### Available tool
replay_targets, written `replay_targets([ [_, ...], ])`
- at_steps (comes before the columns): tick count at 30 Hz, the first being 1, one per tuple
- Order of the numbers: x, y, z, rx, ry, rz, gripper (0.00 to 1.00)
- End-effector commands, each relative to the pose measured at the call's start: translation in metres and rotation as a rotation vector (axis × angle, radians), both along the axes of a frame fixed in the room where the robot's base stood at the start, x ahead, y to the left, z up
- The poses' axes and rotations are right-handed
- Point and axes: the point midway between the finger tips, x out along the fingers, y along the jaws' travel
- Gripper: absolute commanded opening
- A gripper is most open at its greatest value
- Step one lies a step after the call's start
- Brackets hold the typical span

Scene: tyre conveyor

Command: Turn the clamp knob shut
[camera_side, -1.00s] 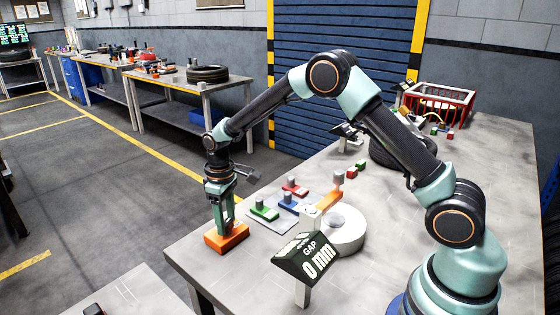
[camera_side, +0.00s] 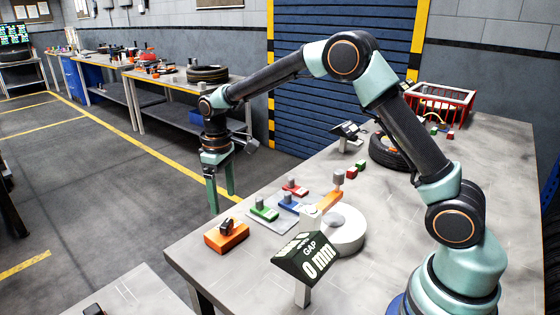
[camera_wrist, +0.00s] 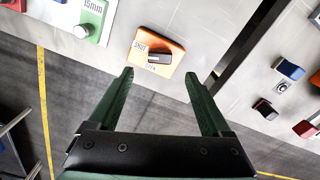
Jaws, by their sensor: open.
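The clamp knob is a black knob (camera_side: 227,226) on an orange block (camera_side: 233,242) at the table's left front corner. In the wrist view the knob (camera_wrist: 157,56) lies across the orange block (camera_wrist: 172,68), which carries white lettering, one word seemingly "SHUT". My gripper (camera_side: 221,205) is open and empty, raised above and behind the block, apart from it. In the wrist view my two green fingers (camera_wrist: 160,78) are spread wide, with the knob beyond their tips. A sign (camera_side: 306,260) reads "GAP 0 mm".
Green (camera_side: 263,212), blue (camera_side: 290,203) and red (camera_side: 294,187) blocks with grey posts stand right of the orange block. A tyre (camera_side: 388,152) and red basket (camera_side: 440,103) are farther back.

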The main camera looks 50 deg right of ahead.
Motion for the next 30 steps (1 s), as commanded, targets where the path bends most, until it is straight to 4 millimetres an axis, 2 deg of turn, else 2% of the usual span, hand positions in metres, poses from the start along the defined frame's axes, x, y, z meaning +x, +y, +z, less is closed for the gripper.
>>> replay_targets([
  [3,0.001,0.0,0.023,0.0,-0.003,0.0,0.82],
  [9,0.0,0.0,0.043,0.0,-0.001,0.0,0.82],
  [23,-0.001,0.0,0.05,0.0,-0.004,-0.003,0.82],
  [26,-0.007,-0.003,0.061,0.002,-0.024,-0.016,0.82],
  [30,-0.026,-0.009,0.088,0.008,-0.08,-0.053,0.82],
])
